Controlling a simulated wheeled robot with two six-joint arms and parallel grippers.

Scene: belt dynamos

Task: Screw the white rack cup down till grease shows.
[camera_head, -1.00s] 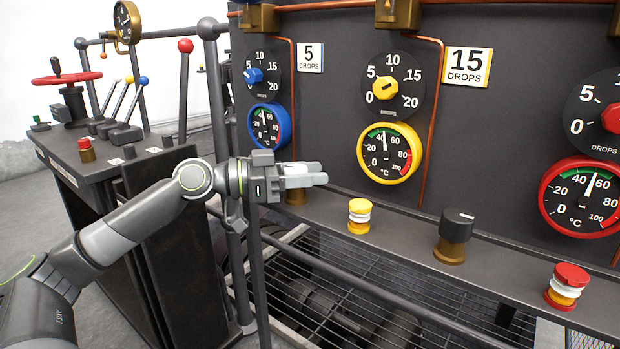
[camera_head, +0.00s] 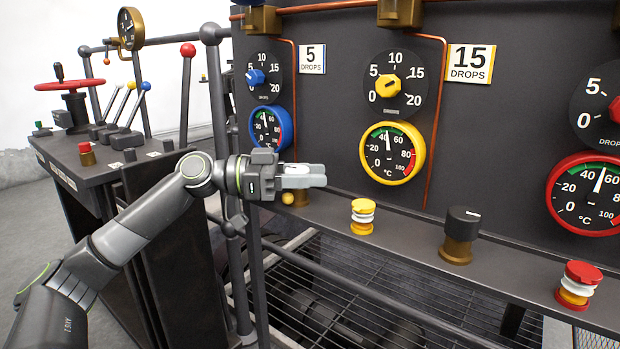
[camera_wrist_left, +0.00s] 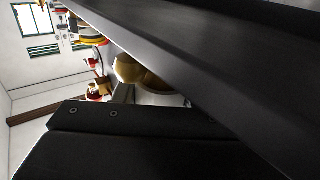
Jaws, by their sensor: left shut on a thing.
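My left gripper (camera_head: 303,176) is shut on the white rack cup (camera_head: 303,168) on the ledge. Only a little of the white cap shows between the fingers. The cup's brass base (camera_head: 302,197) stands under the fingers. A round yellow-amber bead, which looks like grease (camera_head: 288,198), sits at the left side of the base. In the left wrist view a yellow-amber ball, which looks like the same grease (camera_wrist_left: 127,68), shows next to brass. The dark fingers fill much of that view. My right gripper is not in view.
Along the ledge (camera_head: 400,232) stand a yellow-and-white cup (camera_head: 362,216), a black-topped brass cup (camera_head: 460,235) and a red-and-white cup (camera_head: 577,285). The panel with gauges (camera_head: 391,153) rises behind. A lever desk (camera_head: 75,155) stands at left.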

